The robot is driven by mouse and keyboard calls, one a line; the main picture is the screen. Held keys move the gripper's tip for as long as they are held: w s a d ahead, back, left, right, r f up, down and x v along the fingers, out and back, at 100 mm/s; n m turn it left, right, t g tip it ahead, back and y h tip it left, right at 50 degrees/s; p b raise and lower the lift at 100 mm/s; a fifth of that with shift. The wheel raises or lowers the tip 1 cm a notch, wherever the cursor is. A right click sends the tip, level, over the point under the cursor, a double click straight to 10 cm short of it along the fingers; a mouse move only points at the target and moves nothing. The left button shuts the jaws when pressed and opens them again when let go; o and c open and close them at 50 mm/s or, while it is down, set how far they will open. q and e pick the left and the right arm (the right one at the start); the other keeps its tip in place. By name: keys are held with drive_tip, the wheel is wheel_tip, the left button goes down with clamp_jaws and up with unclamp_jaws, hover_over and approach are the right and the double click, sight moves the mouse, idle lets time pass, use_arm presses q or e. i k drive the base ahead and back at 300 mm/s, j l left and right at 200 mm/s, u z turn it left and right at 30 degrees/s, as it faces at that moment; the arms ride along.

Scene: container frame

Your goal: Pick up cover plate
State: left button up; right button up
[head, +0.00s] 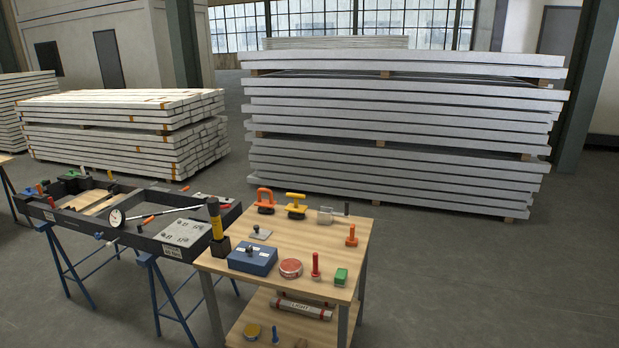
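A small flat grey plate with a dark knob (260,233) lies on the left part of the wooden table's top. A larger light grey plate with dark marks (186,234) lies at the right end of the long black frame (150,240). Another light plate (210,200) sits behind it, partly hidden. I cannot tell for certain which of these is the cover plate. Neither of my grippers is in view, and nothing is seen touching the plates.
Blue trestles support the frame. Floor at right is clear.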

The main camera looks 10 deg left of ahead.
sight(258, 233)
drive_tip(key=i+j+u, duration=0.15)
drive_tip(key=i+u, duration=1.05)
drive_tip(key=i+j+z, duration=0.15)
drive_tip(key=i, duration=0.4)
drive_tip(key=i+j+z, duration=0.15)
drive_tip(key=i, duration=0.4)
drive_tip(key=i+j+z, duration=0.1)
drive_tip(key=i, duration=0.4)
drive_tip(key=i+j+z, duration=0.2)
drive_tip(key=i+j, duration=0.05)
drive_tip(key=j, duration=0.05)
